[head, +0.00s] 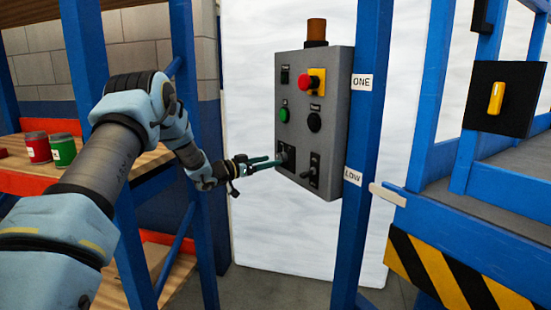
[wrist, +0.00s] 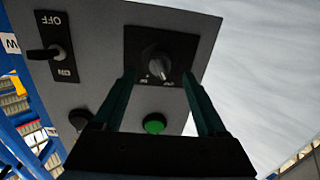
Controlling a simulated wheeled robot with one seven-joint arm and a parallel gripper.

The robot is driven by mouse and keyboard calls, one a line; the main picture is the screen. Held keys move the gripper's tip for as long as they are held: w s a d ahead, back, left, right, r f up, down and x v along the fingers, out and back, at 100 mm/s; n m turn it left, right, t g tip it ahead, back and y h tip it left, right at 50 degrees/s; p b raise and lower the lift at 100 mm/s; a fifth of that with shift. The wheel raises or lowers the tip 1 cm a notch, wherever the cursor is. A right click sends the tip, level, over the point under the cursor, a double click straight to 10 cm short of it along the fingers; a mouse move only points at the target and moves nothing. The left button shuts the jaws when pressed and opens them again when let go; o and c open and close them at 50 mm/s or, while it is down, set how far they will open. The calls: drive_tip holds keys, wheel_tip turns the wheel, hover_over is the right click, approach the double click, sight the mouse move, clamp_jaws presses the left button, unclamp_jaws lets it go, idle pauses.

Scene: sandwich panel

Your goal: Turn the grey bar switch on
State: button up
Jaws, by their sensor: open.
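The grey bar switch (wrist: 157,64) is a rotary knob on a black square plate, with small labels at its edge too blurred to read surely. In the head view it sits at the lower left of the panel (head: 286,153), partly hidden by my gripper (head: 277,162). In the wrist view my gripper (wrist: 158,76) is open, with one finger on each side of the knob. The fingertips are close to the plate; I cannot tell whether they touch the bar. The bar stands nearly upright in the wrist view.
The grey panel (head: 343,120) also carries a dark toggle lever (head: 313,170), a green button (head: 283,114), a black button (head: 314,122) and a red mushroom button (head: 306,83). A blue post (head: 361,130) stands right of it. Shelving with tins (head: 62,150) is at left.

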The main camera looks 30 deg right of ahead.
sight(282, 157)
drive_tip(key=shift+w+d+p, duration=0.2)
drive_tip(key=shift+d+p, duration=0.1)
drive_tip(key=shift+d, duration=1.65)
drive_tip(key=shift+c, duration=0.3)
clamp_jaws()
